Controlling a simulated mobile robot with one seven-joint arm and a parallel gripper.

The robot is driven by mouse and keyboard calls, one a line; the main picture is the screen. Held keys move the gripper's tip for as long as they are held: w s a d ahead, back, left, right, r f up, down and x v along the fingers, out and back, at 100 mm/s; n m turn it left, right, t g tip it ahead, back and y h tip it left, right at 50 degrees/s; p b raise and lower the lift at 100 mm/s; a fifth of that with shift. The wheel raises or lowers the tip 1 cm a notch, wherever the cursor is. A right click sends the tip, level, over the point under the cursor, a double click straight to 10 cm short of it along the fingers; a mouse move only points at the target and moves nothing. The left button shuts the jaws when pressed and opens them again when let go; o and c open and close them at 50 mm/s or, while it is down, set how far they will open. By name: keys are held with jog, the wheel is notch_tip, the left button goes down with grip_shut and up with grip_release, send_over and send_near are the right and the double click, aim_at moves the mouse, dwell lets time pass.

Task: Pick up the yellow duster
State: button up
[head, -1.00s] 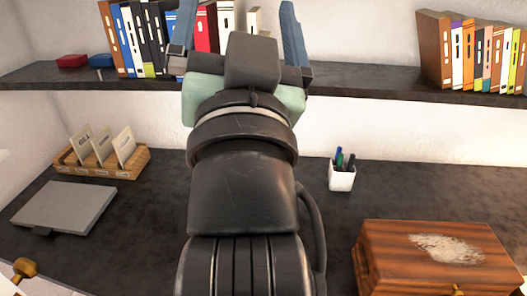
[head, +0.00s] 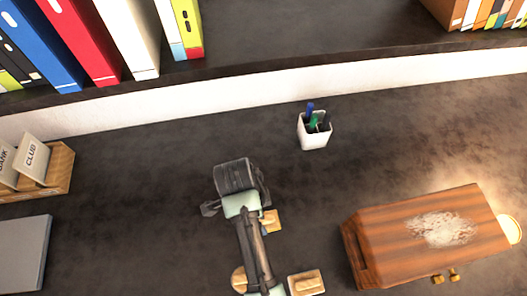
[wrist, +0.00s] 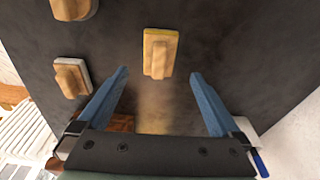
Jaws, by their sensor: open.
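The yellow duster (wrist: 160,53) has a wooden handle on a thin yellow-edged base. It lies on the dark desk, ahead of and roughly between the fingertips in the wrist view. In the head view the yellow duster (head: 271,221) shows partly beside my arm. My gripper (wrist: 159,74) is open and empty, its two blue fingers spread, apart from the duster. In the head view my gripper's fingers are mostly hidden under the wrist. A white-based duster (wrist: 72,77) and a rounder one (wrist: 75,8) lie left of the yellow one in the wrist view.
A wooden box (head: 420,235) stands on the right of the desk. A white pen cup (head: 315,133) stands further back. A grey flat object (head: 22,255) and a wooden card holder (head: 55,175) are at left. A bookshelf (head: 250,45) runs behind.

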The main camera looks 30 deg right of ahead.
jog(key=f, duration=0.3)
jog(key=shift+d, duration=0.25)
jog(key=f, duration=0.3)
jog(key=shift+s+d+f+p, duration=0.3)
jog(key=shift+d+f+p, duration=0.05)
jog(key=shift+f, duration=0.05)
jog(key=shift+d+f, duration=0.1)
jog(key=shift+f, duration=0.5)
jog(key=c, duration=1.4)
jog(key=shift+o, duration=0.2)
notch_tip(320, 180, up, 10)
jog(key=shift+r, duration=0.1)
